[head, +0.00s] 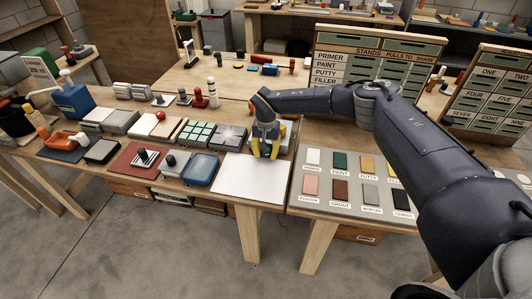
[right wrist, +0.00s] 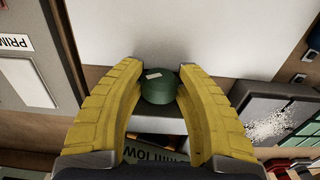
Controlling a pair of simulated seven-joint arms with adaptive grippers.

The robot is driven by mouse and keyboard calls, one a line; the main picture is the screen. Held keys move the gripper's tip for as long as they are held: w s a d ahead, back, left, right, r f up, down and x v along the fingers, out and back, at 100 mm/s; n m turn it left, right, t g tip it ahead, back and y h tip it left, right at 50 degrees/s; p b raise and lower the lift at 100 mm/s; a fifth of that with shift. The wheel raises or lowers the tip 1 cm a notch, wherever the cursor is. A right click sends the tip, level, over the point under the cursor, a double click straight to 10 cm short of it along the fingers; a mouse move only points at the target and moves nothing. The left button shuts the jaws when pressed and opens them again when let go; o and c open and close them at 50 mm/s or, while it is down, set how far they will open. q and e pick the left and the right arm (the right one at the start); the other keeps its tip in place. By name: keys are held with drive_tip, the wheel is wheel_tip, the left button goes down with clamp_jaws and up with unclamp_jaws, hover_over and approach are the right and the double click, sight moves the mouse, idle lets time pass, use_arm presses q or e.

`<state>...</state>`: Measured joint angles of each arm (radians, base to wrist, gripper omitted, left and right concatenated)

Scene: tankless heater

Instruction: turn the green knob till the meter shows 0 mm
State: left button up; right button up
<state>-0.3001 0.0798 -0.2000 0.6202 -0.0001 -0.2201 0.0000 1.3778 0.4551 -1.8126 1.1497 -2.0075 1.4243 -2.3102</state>
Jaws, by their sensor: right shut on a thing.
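The green knob (right wrist: 160,88) is round and dark green with a small white mark on top. It sits between the yellow fingers of my right gripper (right wrist: 158,72) in the right wrist view, and the fingers are shut on it. In the head view my right gripper (head: 266,150) points down at the back right of a white board (head: 250,181), and its fingers hide the knob. A grey body and a partly covered green label (right wrist: 160,152) lie under the knob in the right wrist view. I cannot make out the meter or its reading. My left gripper is not in view.
A grey block (head: 229,137) and a green-tiled tray (head: 195,132) stand left of the gripper. A blue tray (head: 202,169) lies left of the white board. A panel of colour samples (head: 325,201) lies to the right. The white board is bare.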

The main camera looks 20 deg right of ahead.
drive_tip(key=c, duration=0.4)
drive_tip(key=shift+s+d+t+y, duration=0.1)
drive_tip(key=shift+d+t+y, duration=0.15)
drive_tip(key=shift+y, duration=0.25)
drive_tip(key=shift+a+t+y, duration=0.2)
drive_tip(key=shift+t+y, duration=0.25)
drive_tip(key=shift+y, duration=0.25)
drive_tip(key=o, duration=1.2)
drive_tip(key=shift+v, duration=6.05)
